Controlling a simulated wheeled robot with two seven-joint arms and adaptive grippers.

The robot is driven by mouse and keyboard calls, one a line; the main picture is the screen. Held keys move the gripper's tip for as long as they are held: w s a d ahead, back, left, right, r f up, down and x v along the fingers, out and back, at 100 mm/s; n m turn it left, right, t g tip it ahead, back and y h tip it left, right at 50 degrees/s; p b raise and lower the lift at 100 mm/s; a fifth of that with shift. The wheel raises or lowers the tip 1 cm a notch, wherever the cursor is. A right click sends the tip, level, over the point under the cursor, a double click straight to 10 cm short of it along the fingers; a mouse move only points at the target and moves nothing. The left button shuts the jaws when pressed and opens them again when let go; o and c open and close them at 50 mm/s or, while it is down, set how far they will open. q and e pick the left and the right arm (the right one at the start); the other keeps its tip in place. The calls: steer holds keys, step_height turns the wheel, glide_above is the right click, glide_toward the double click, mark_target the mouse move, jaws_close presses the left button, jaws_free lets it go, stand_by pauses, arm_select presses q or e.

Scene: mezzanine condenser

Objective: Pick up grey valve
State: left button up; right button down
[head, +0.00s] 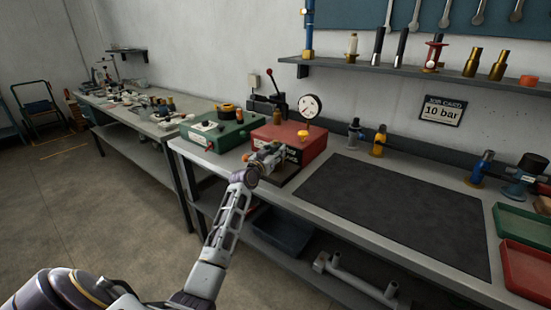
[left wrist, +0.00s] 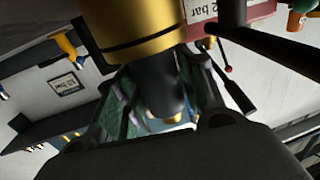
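The grey valve (head: 355,132) stands upright at the back of the bench, left of a yellow valve (head: 379,140). My left gripper (head: 265,158) is well to its left, close in front of the red box. The left wrist view is upside down. In it, a large gold cylinder (left wrist: 135,25) with a dark grey part (left wrist: 163,85) reaches between the fingers; I cannot tell whether they grip it. A dark shape beside the yellow valve (left wrist: 65,45) there may be the grey valve. My right gripper is not in view.
The red box (head: 290,140) carries a gauge (head: 310,108), with a green box (head: 220,130) to its left. A black mat (head: 395,210) lies empty on the bench. Blue valves (head: 481,167) and trays (head: 525,230) are at the right. A shelf (head: 430,72) overhangs the back.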

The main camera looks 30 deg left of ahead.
arm_select(q)
jaws_close()
steer(key=shift+r, duration=0.1)
steer(key=shift+r, duration=0.15)
